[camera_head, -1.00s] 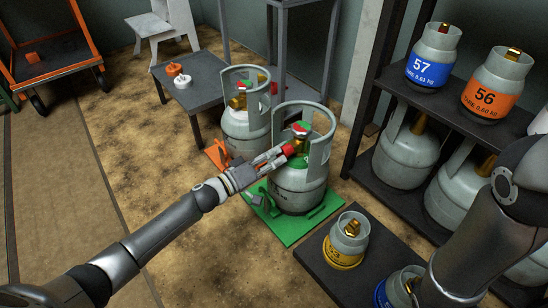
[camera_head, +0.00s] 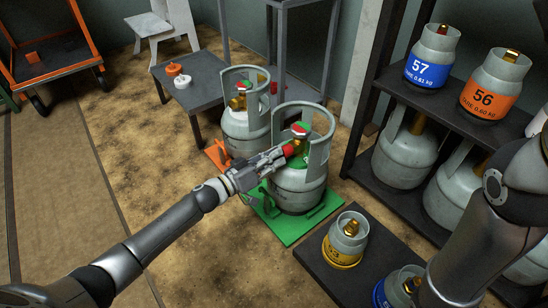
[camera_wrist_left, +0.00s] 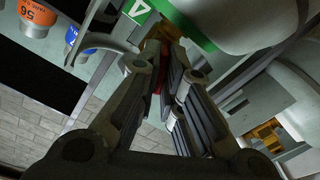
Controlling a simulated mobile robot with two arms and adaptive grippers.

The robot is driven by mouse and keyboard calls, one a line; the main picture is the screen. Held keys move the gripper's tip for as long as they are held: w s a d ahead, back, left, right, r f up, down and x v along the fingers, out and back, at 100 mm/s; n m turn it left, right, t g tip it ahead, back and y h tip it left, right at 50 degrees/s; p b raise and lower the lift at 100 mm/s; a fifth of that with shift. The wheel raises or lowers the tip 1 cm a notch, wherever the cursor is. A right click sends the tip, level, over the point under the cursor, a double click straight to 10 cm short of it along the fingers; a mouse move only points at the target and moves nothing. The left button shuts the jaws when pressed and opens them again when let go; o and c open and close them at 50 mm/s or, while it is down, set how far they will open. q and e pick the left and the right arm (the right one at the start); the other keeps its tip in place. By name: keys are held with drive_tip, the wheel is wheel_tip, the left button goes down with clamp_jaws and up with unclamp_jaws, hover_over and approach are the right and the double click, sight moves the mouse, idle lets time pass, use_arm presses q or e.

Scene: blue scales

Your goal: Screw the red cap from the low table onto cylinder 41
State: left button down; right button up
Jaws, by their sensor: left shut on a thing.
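A grey gas cylinder (camera_head: 297,199) with a green band by its brass valve stands upright on a green scale (camera_head: 300,234); I take it for cylinder 41. In the left wrist view a green label (camera_wrist_left: 140,10) shows a "4", the rest cut off. My left gripper (camera_head: 283,155) is shut on the red cap (camera_head: 290,149) at the valve, inside the opening of the collar. In the wrist view the red cap (camera_wrist_left: 158,80) shows between the fingers, close to the brass valve (camera_wrist_left: 152,46). I cannot tell whether the threads are engaged. My right gripper is not in view.
A second cylinder (camera_head: 241,125) stands behind on an orange scale (camera_head: 215,153). The low table (camera_head: 200,95) holds an orange cap (camera_head: 173,69) and a white one (camera_head: 182,80). A cylinder shelf (camera_head: 385,179) is right. Open floor lies left.

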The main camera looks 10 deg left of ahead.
use_arm(q)
drive_tip(key=shift+m, duration=0.6)
drive_tip(key=c, duration=1.5)
unclamp_jaws()
drive_tip(key=shift+o, duration=0.2)
drive_tip(key=shift+s+a, duration=0.1)
